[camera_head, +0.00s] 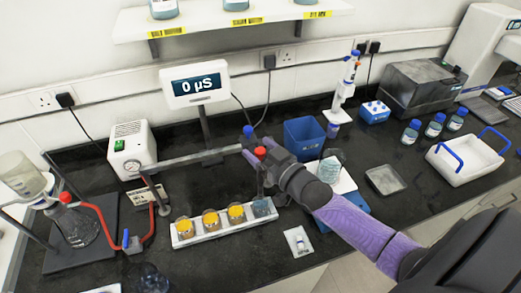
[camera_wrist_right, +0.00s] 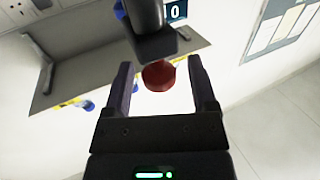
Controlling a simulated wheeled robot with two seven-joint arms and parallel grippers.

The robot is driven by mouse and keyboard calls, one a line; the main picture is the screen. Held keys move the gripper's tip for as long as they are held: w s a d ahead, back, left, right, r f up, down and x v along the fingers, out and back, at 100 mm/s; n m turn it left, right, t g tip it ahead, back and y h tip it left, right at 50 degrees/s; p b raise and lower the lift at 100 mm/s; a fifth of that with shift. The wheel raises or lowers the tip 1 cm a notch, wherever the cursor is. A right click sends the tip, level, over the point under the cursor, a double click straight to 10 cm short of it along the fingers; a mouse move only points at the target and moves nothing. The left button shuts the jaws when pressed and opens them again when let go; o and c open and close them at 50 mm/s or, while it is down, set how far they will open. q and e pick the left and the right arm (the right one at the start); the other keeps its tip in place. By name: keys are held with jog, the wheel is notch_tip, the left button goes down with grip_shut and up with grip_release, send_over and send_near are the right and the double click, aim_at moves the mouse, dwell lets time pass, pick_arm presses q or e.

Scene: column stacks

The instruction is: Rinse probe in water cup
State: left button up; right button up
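The red-topped probe (camera_head: 261,152) stands above the right end of a white cup rack (camera_head: 222,229). The water cup (camera_head: 264,208), clear bluish, is the rightmost cup in the rack, below the probe. The probe's lower part is thin and dark, so I cannot tell whether its tip is in the water. My right gripper (camera_head: 262,158) is at the probe top. In the right wrist view, the red cap (camera_wrist_right: 158,76) shows between the fingers of my right gripper (camera_wrist_right: 161,85), with gaps on both sides. My left gripper is not in view.
Several cups of yellow liquid (camera_head: 210,221) stand left of the water cup. The meter (camera_head: 195,84) reads 0 µS. A blue bin (camera_head: 304,138) stands behind my right arm. A glass flask (camera_head: 75,227) with red tubing is at left. A small white tray (camera_head: 299,241) lies at the front.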

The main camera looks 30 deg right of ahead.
jog(key=shift+s+f, duration=0.1)
jog(key=s+d, duration=0.1)
jog(key=s, duration=0.8)
jog(key=shift+s+d, duration=0.3)
